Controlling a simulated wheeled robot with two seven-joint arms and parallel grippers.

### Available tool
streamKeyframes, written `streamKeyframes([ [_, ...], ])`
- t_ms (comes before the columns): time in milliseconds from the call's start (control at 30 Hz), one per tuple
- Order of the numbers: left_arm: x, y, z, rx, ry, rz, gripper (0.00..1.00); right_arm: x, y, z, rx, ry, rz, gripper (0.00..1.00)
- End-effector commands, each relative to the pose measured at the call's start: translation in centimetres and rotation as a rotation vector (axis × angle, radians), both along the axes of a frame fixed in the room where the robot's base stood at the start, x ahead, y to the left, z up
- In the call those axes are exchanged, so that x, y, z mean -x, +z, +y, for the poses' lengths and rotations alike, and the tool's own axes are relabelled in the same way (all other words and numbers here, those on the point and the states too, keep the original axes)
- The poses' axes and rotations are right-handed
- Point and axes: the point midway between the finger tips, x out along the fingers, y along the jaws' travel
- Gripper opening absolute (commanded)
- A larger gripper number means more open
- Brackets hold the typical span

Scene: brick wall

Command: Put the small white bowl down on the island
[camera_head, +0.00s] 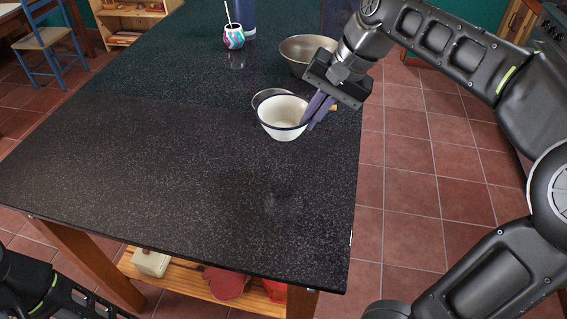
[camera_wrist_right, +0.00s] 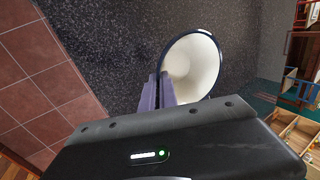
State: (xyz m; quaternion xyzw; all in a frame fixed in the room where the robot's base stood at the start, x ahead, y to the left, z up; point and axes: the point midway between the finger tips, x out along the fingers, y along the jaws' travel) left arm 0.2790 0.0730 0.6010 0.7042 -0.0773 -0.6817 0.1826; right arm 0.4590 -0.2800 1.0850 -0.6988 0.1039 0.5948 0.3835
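The small white bowl (camera_head: 281,119) has a dark rim and is over the dark speckled island (camera_head: 150,165), near its right edge. My right gripper (camera_head: 309,122) has its fingers close together at the bowl's right wall, pinching the rim. In the right wrist view the bowl (camera_wrist_right: 193,66) shows its white inside, and my right gripper's fingers (camera_wrist_right: 157,93) sit at its left rim. I cannot tell whether the bowl's base touches the island top. My left arm's dark links show at the lower left; its gripper is out of view.
A larger metal bowl (camera_head: 300,52) and a rounded metal-rimmed item (camera_head: 262,95) stand behind the white bowl. A colourful cup (camera_head: 233,37) and a blue bottle (camera_head: 247,14) are farther back. The island's near and left parts are clear. A blue chair (camera_head: 47,42) stands left.

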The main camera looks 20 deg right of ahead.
Motion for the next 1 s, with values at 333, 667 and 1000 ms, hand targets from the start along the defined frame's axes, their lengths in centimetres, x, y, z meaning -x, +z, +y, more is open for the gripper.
streamKeyframes([
  [333,0.0,-0.1,0.0,0.0,0.001,0.0,0.36,0.0,-1.0,0.0,0.0,-0.003,0.0,0.0],
  [667,0.0,-0.2,0.0,0.0,0.001,0.0,0.36,0.0,-6.1,0.0,0.0,-0.004,0.001,0.0],
  [1000,0.0,-0.2,0.0,0.0,0.001,0.0,0.36,-0.1,-6.4,0.0,0.0,-0.004,0.0,0.0],
])
